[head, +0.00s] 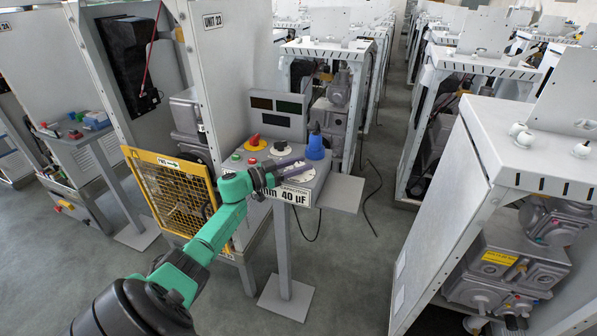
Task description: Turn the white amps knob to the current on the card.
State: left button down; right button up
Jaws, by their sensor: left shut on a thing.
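My left gripper (296,170) reaches in over the grey control panel (268,182) on a post. Its dark fingers are shut over a white round dial (302,177) at the panel's front right. I take what they hold to be the white knob there; the fingers mostly hide it. A white card (296,192) on the panel's front edge reads "mm 40 µF"; its left part is hidden by the gripper, and no amps value is legible. My right gripper is not in view.
Close by on the panel are a blue knob (315,147), a red knob (254,141), another white dial (280,148), a green button (236,157) and a red button (251,162). A yellow mesh guard (172,192) stands left. A grey shelf (340,192) juts right.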

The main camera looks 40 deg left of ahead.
pick_arm(q)
jog(key=shift+f+m+h+b, duration=0.15)
jog(key=shift+m+h+b, duration=0.15)
jog(key=shift+h+b, duration=0.1)
jog(key=shift+d, duration=0.1)
jog(key=shift+c, duration=2.2)
grip_release()
jog(key=shift+w, duration=0.2)
jog(key=b+v, duration=0.1)
jog(key=v, duration=1.3)
jog(key=shift+s, duration=0.25)
